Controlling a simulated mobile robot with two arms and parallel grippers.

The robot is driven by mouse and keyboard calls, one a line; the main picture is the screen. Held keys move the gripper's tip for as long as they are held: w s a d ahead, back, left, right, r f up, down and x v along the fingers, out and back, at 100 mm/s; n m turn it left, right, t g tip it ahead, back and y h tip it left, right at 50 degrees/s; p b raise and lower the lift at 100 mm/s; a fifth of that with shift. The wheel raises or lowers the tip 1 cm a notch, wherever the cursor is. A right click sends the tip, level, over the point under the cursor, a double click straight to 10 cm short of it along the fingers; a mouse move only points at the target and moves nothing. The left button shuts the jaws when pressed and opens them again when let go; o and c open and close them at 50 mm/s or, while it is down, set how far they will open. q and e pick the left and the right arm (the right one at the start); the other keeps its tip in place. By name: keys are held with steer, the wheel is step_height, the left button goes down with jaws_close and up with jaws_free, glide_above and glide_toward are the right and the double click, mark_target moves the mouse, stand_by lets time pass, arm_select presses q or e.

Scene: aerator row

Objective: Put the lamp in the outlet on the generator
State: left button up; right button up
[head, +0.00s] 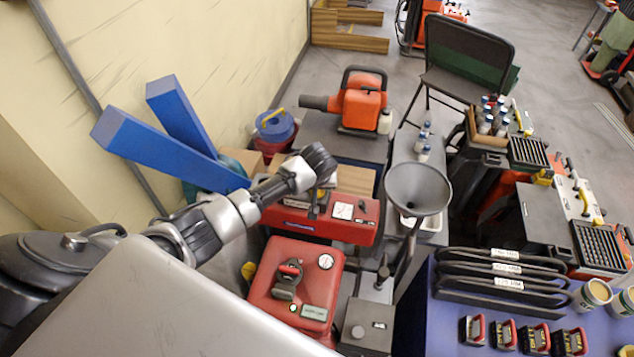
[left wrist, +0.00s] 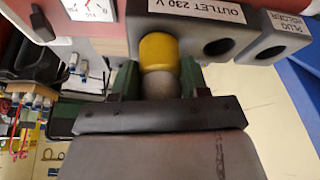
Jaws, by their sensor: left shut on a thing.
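The red generator (head: 350,228) stands against the wall side in the head view, with a white square dial on it. In the left wrist view, its dial (left wrist: 92,8) and a grey block labelled "OUTLET 230 V" (left wrist: 192,25) show at the top. My left gripper (head: 318,208) is over the generator. In the left wrist view its green-padded fingers (left wrist: 158,85) are shut on the lamp (left wrist: 159,52), a yellow cylinder with a grey lower part. The lamp's yellow end overlaps the block's left part; I cannot tell whether it is inserted. My right gripper is not in view.
A grey "PLUG HOLDER" block (left wrist: 275,38) with a hole sits right of the outlet block. A grey funnel (head: 418,190) stands right of the generator. A red box (head: 270,300) is in front, and blue beams (head: 160,148) lean behind my left arm.

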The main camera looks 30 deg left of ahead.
arm_select(q)
steer(key=shift+f, duration=0.15)
steer(key=o, duration=1)
steer(key=p+v, duration=0.1)
steer(key=v, duration=0.9)
steer(key=shift+s+r+p, duration=0.15)
steer(key=shift+r+p, duration=0.15)
steer(key=shift+r, duration=0.1)
